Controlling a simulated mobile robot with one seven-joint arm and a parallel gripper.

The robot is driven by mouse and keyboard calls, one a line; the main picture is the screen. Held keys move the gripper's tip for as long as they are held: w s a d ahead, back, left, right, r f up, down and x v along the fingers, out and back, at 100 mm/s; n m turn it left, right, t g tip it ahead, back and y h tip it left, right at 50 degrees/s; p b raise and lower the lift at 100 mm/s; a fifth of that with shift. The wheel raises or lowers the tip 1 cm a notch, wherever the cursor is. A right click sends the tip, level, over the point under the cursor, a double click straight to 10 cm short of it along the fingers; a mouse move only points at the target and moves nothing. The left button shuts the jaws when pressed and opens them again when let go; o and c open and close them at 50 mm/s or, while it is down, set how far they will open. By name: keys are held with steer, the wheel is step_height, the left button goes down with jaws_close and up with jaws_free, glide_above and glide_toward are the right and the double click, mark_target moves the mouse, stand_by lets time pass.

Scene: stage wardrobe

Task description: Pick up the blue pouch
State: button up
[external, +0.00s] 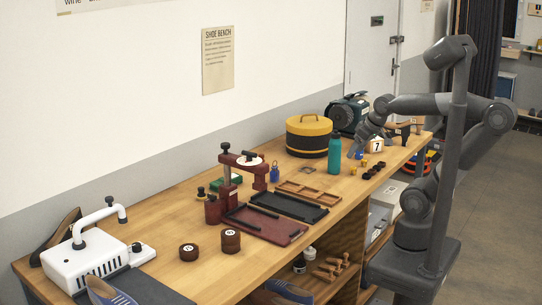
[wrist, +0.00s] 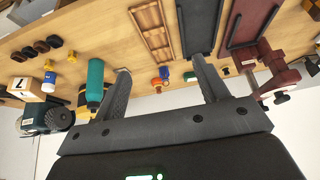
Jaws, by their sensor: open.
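My gripper (external: 362,143) is above the far part of the wooden workbench, beside a teal bottle (external: 334,154). In the wrist view my gripper (wrist: 160,66) has its two fingers wide apart, with nothing held. A small blue item (wrist: 164,73) shows between the fingers, farther off, with a small orange item (wrist: 156,82) touching or close to it. It appears to be the blue thing (external: 274,172) by the red stand in the external view. Another small blue item (wrist: 49,77) is by the white numbered block (wrist: 25,88). I cannot tell which is the pouch.
The teal bottle stands close to one finger in the wrist view (wrist: 95,82). A red press stand (external: 230,175), dark trays (external: 289,206), a wooden tray (external: 310,190) and a yellow-topped round box (external: 308,135) crowd the bench. The bench's near left has some clear wood.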

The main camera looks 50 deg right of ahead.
steer(key=w+d+f+m, duration=0.1)
steer(key=w+d, duration=0.1)
steer(key=w, duration=1.5)
steer(key=m+h, duration=0.1)
glide_toward(276, 170)
steer(key=x, duration=1)
steer(key=shift+w+f, duration=0.1)
steer(key=shift+f, duration=0.1)
steer(key=c, duration=1.1)
steer(key=shift+o, duration=0.2)
steer(key=shift+r, duration=0.1)
